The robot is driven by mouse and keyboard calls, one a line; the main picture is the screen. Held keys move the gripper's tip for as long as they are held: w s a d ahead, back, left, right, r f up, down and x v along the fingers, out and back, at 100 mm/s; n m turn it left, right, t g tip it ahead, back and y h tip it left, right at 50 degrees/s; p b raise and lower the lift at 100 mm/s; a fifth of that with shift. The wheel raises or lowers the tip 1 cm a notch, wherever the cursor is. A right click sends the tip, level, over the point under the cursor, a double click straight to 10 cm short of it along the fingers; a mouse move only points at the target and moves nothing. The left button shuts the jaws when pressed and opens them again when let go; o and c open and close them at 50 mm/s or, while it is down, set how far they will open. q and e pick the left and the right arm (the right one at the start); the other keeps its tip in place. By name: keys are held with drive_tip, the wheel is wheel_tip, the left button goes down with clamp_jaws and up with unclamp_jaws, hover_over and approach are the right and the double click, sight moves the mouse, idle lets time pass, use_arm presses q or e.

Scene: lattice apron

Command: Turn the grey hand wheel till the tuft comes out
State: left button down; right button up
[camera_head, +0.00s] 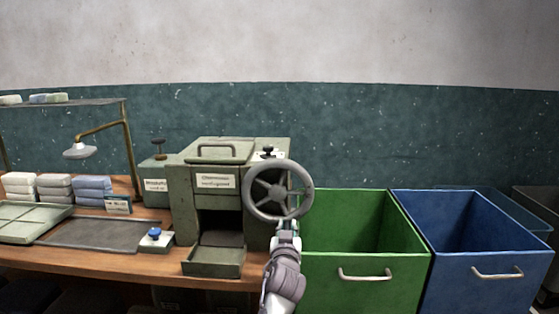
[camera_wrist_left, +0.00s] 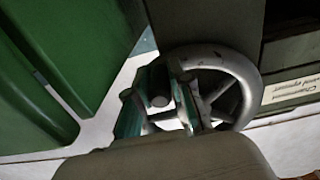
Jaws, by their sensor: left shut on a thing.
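The grey hand wheel (camera_head: 278,190) is upright on the right front of the green machine (camera_head: 181,205). It has a round rim with spokes. My left gripper (camera_head: 285,232) is at the bottom of the rim, coming from below, and is shut on it. In the left wrist view the wheel (camera_wrist_left: 246,82) lies just beyond and to the right of my gripper fingers (camera_wrist_left: 168,88), which overlap its rim. The machine's dark opening has an open tray (camera_head: 213,263) under it, which looks empty. I see no tuft. My right gripper is out of view.
A green bin (camera_head: 365,274) and a blue bin (camera_head: 487,287) stand right of the machine. The wooden bench (camera_head: 120,262) holds a dark mat (camera_head: 105,234), a blue button (camera_head: 154,232) and folded cloth stacks (camera_head: 55,187). A lamp (camera_head: 80,150) hangs at the left.

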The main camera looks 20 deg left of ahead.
sight(270, 223)
use_arm(q)
drive_tip(key=shift+s+a, duration=0.1)
drive_tip(key=shift+a, duration=0.35)
drive_tip(key=a+p, duration=0.1)
drive_tip(key=a, duration=0.1)
drive_tip(key=s+a+p, duration=0.1)
drive_tip(key=shift+s+a, duration=0.1)
drive_tip(key=shift+a, duration=0.25)
drive_tip(key=shift+a+f, duration=0.2)
drive_tip(key=shift+d, duration=0.2)
